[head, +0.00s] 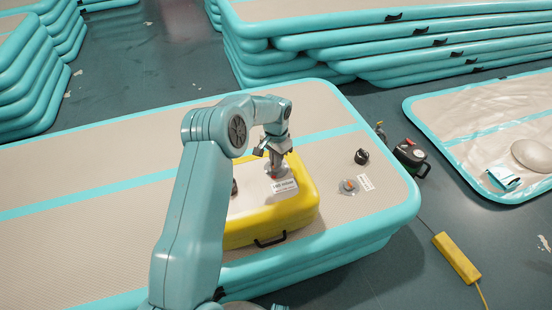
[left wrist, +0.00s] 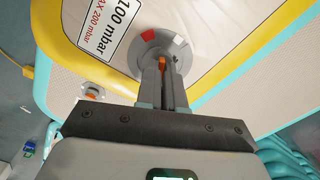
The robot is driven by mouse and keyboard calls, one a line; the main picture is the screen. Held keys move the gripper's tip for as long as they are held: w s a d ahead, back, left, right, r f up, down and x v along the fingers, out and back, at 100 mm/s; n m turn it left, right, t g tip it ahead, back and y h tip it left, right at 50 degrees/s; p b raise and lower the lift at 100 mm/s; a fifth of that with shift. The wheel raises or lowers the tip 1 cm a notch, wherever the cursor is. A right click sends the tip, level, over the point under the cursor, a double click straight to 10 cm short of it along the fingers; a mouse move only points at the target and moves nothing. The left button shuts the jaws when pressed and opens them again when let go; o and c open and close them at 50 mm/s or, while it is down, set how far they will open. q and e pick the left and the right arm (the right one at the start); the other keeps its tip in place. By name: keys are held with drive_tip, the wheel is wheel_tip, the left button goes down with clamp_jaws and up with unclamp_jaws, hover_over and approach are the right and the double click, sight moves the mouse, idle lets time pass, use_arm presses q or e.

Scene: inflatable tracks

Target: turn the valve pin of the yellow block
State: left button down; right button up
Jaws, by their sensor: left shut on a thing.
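The yellow block (head: 270,228) lies on the beige-topped inflatable track, with a dark handle on its near side. Its yellow edge also shows in the left wrist view (left wrist: 42,45). A round grey valve (left wrist: 148,55) with a red and a white mark is set in its pale top. The orange valve pin (left wrist: 162,62) stands at the valve's middle. My left gripper (head: 276,152) reaches down over the valve. In the left wrist view its two fingers (left wrist: 163,75) are closed around the pin and partly hide it. My right gripper is not in view.
A white pressure label (head: 285,186) is beside the valve. On the track to the right are a grey valve (head: 348,187) with an orange middle and a small black object (head: 361,156). A black device (head: 410,154) and a yellow box (head: 456,257) with a cable are on the floor.

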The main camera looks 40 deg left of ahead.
use_arm(q)
drive_tip(key=shift+m, duration=1.7)
drive_tip(key=shift+p, duration=0.3)
drive_tip(key=c, duration=1.3)
unclamp_jaws()
drive_tip(key=shift+o, duration=0.2)
drive_tip(key=shift+r, duration=0.1)
wheel_tip(320, 180, up, 16)
drive_tip(key=p, duration=0.2)
drive_tip(key=shift+r+p, duration=0.15)
drive_tip(key=shift+p, duration=0.25)
